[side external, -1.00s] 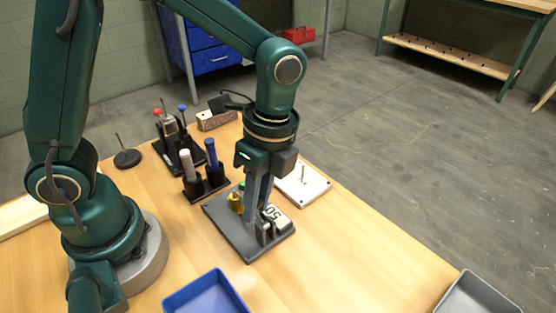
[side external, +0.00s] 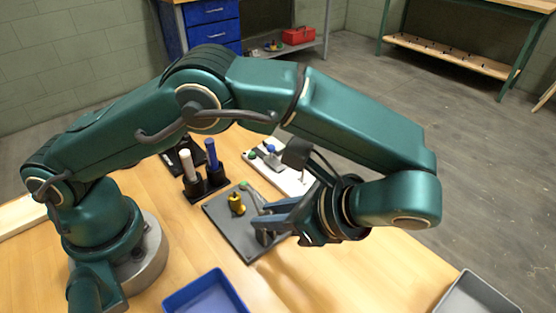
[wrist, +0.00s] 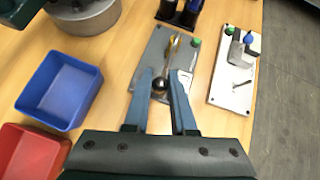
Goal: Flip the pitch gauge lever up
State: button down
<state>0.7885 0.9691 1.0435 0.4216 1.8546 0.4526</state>
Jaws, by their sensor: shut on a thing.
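A dark round lever knob (wrist: 159,84) sits between my two blue-grey fingers. My gripper (side external: 262,220) is tilted nearly level and reaches in from the right, low over the plate's front right part. In the wrist view my gripper (wrist: 161,78) is shut on the knob. The lever's shaft and pivot are mostly hidden by the fingers.
A white plate (wrist: 228,90) with green and blue knobs lies to the right. A holder (side external: 205,184) with a white and a blue handle stands behind. A blue tray (side external: 206,293) is at the front, a red tray (wrist: 30,152) beside it, a grey tray (side external: 478,294) far right.

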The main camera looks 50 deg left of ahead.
jog(key=shift+d+y, duration=0.2)
jog(key=shift+y, duration=0.2)
jog(key=c, duration=0.7)
grip_release()
jog(key=shift+c, duration=0.2)
jog(key=shift+a, duration=0.1)
